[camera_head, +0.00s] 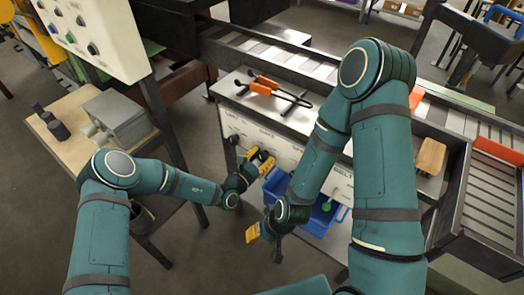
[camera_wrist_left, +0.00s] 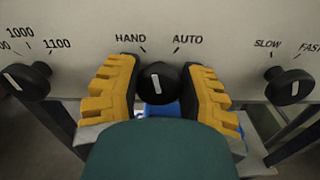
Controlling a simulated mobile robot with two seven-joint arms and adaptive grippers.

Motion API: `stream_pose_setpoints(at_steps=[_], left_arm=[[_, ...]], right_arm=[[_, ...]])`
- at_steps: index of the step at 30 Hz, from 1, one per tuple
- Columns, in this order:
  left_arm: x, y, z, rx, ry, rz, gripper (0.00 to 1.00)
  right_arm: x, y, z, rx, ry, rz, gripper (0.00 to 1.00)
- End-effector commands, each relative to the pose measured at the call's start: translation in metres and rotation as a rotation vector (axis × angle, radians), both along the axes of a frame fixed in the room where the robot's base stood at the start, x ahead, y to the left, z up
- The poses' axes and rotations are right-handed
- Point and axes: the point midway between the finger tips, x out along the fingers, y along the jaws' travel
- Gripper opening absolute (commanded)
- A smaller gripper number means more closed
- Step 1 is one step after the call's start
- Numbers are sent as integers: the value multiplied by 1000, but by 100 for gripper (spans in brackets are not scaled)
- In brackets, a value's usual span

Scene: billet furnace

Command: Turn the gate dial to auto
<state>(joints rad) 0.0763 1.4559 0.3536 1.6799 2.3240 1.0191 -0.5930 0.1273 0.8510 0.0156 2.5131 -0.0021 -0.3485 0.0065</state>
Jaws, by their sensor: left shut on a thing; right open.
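The gate dial (camera_wrist_left: 158,84) is a round black knob with a white pointer mark, on a pale panel between the labels HAND and AUTO. Its pointer stands about upright, between the two labels. My left gripper (camera_wrist_left: 158,92) has its yellow stepped fingers on both sides of the dial, shut on it. In the head view my left gripper (camera_head: 260,163) is at the front of the panel (camera_head: 285,150) and hides the dial. My right gripper (camera_head: 262,240) is open and empty, lower down, in front of the blue bin.
A temperature knob (camera_wrist_left: 28,80) is left of the dial and a SLOW/FAST knob (camera_wrist_left: 290,86) right of it. A blue bin (camera_head: 330,218) is below the panel. Orange-handled tongs (camera_head: 265,86) lie on top of the console. A side table (camera_head: 70,120) stands at left.

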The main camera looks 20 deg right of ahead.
Motion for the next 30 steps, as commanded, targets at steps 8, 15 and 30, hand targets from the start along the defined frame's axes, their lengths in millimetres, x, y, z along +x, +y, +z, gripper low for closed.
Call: stream_pose_setpoints(at_steps=[8,15,30], left_arm=[[-1,-2,3,163,-210,-1,6],[-2,-2,2,299,-385,-1,6],[-2,-3,-1,485,-625,1,6]], right_arm=[[9,-1,26,-4,-19,-15,47],[14,-2,39,-7,-30,-24,47],[19,-3,53,-9,-42,-33,47]])
